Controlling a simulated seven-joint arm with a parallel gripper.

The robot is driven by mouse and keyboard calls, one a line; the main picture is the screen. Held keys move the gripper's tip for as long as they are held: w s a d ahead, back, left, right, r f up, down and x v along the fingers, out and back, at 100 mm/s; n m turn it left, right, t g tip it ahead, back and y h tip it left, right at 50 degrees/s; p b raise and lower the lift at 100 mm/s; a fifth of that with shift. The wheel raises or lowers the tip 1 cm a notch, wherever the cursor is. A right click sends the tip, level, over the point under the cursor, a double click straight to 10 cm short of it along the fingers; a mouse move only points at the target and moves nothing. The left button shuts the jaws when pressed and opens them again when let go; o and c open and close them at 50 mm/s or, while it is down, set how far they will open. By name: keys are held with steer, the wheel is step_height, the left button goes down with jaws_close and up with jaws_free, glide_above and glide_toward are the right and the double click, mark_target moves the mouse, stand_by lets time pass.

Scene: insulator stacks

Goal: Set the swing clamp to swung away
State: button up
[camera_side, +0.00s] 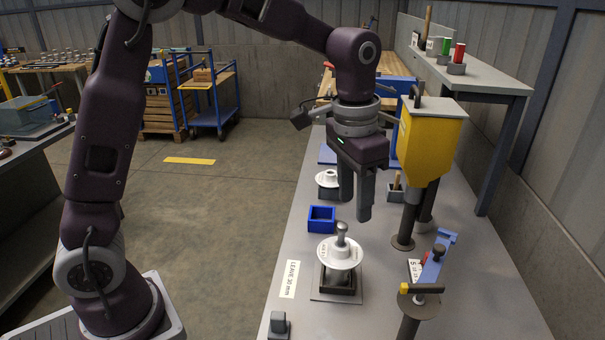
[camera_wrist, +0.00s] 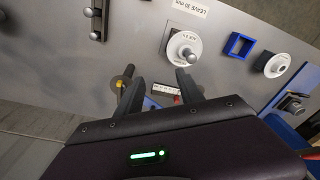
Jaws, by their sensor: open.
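The swing clamp appears to be the dark post (camera_side: 410,322) at the front right of the bench, with a round top and a yellow-tipped black lever (camera_side: 420,288). A blue arm (camera_side: 437,256) with a dark knob extends from near the post toward the back right, away from the white insulator disc (camera_side: 340,252) on its dark stand. In the wrist view the lever (camera_wrist: 128,71) and part of the blue arm (camera_wrist: 150,103) show beside and behind my fingers. My gripper (camera_side: 355,208) is open and empty, above the bench behind the insulator; its fingers also show in the wrist view (camera_wrist: 160,79).
A yellow hopper (camera_side: 430,140) on a post stands right of my gripper. A blue open box (camera_side: 321,219) and another white insulator (camera_side: 327,179) lie to the left and behind. A numbered card (camera_side: 415,268) is beside the blue arm. A small grey block (camera_side: 279,325) is at the front.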

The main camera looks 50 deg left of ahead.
steer(key=s+a+r+n+t, duration=0.1)
steer(key=s+a+r, duration=0.2)
steer(key=s+r, duration=0.3)
steer(key=s, duration=0.2)
steer(key=shift+s+t, duration=0.35)
steer(key=shift+t, duration=0.05)
steer(key=s+a+f+n+t, duration=0.1)
steer(key=s+a+n+t, duration=0.1)
steer(key=s, duration=1.3)
steer(key=shift+a+f+t, duration=0.2)
steer(key=shift+a+t, duration=0.2)
steer(key=shift+a, duration=0.1)
